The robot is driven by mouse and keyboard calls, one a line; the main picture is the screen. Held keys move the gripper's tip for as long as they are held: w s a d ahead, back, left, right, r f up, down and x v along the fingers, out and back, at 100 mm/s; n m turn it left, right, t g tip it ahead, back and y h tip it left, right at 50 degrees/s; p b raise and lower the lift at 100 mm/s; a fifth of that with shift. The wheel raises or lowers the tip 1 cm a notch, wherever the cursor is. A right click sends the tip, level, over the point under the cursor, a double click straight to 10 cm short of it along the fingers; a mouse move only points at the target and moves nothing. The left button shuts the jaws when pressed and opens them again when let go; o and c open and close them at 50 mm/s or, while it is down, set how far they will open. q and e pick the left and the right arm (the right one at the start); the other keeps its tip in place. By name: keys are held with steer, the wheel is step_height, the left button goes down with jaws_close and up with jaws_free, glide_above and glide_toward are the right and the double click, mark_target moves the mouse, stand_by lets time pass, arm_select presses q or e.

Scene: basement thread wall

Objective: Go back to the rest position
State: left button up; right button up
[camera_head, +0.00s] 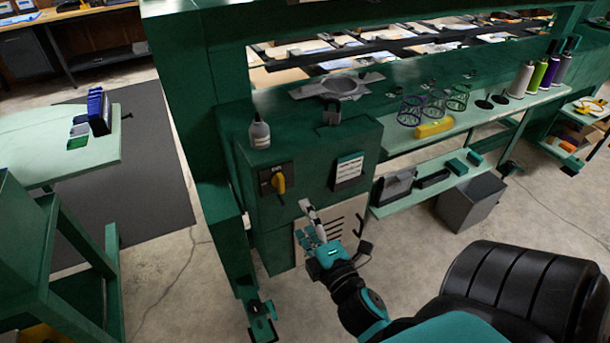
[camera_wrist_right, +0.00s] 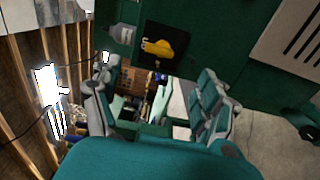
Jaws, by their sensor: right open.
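My right gripper (camera_head: 312,228) is in front of the green machine cabinet (camera_head: 315,160), low beside its vented light panel, with nothing seen between its fingers. In the right wrist view its fingers (camera_wrist_right: 155,108) stand wide apart and empty. A yellow rotary switch (camera_head: 278,183) on a black plate is on the cabinet front, up and left of the gripper and apart from it. The switch also shows in the right wrist view (camera_wrist_right: 160,48), beyond the fingers. My left gripper is not in view.
A grey bottle (camera_head: 259,134) stands on the cabinet. A green table (camera_head: 60,150) with blue binders (camera_head: 98,112) is at the left. Open floor lies between table and machine.

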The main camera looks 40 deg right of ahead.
steer(key=s+a+f+m+g+y, duration=0.1)
steer(key=s+a+f+m+g, duration=0.15)
steer(key=f, duration=0.95)
steer(key=s+a+f+m+g+y, duration=0.2)
steer(key=s+a+f+g, duration=0.1)
steer(key=f, duration=0.9)
steer(key=s+a+f+m+g+y, duration=0.1)
steer(key=s+a+f+m+g, duration=0.15)
steer(key=f, duration=1.05)
steer(key=s+f+m+g, duration=0.2)
steer(key=s+f+g, duration=0.2)
steer(key=s+f, duration=0.4)
steer(key=s+d+f+m+g, duration=0.1)
steer(key=s+f+m+g, duration=0.2)
steer(key=s+f, duration=0.5)
steer(key=s+g, duration=0.1)
steer(key=s, duration=0.7)
steer(key=shift+s+f+m, duration=0.3)
steer(key=shift+s+f, duration=0.05)
steer(key=shift+f, duration=0.05)
